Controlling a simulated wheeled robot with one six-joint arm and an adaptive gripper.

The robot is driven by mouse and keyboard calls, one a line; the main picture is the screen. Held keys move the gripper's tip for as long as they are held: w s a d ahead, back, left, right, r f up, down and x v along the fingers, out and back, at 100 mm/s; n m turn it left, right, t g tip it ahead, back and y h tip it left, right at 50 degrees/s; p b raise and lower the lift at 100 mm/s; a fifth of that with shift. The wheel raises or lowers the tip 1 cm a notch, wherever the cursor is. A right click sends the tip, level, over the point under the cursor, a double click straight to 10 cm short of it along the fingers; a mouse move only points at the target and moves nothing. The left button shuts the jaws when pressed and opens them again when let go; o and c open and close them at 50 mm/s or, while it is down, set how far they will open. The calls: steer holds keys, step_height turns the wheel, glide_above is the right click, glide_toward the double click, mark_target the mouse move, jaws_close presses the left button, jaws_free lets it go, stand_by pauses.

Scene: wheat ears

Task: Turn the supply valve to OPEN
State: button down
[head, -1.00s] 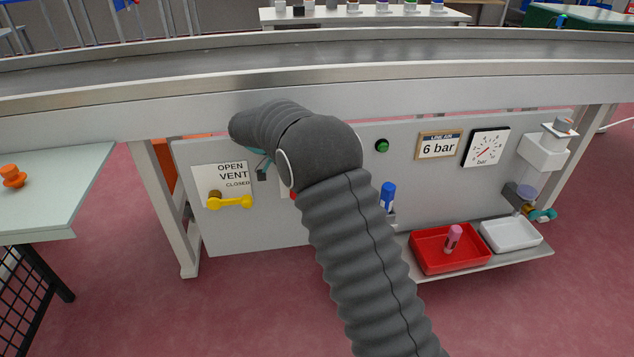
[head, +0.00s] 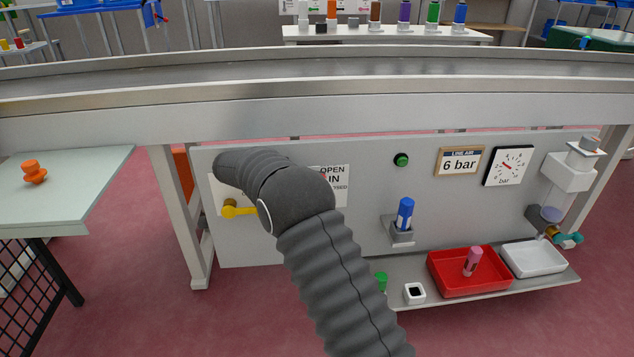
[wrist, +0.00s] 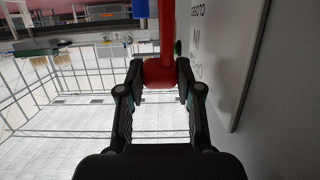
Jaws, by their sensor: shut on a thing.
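The supply valve's red handle (wrist: 167,35) shows in the wrist view, with its thick red end between the fingers. My gripper (wrist: 159,75) is shut on that red handle beside the grey panel. In the head view my arm hides the gripper and the handle. The valve's white label (head: 335,182) shows partly there, with OPEN at the top, IN in the middle and CLOSED cut off below. The same label stands at the right in the wrist view (wrist: 198,40), upside down. The handle's exact angle cannot be told.
A yellow valve handle (head: 238,211) sits left of my arm. A gauge (head: 508,166), a 6 bar sign (head: 460,161) and a green button (head: 401,159) are on the panel. A blue bottle (head: 405,213) stands in a holder. A red tray (head: 440,284) lies on the low shelf.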

steer(key=c, duration=1)
jaws_free()
steer(key=shift+c, duration=0.2)
steer(key=v, duration=0.7)
steer(key=shift+a, duration=0.25)
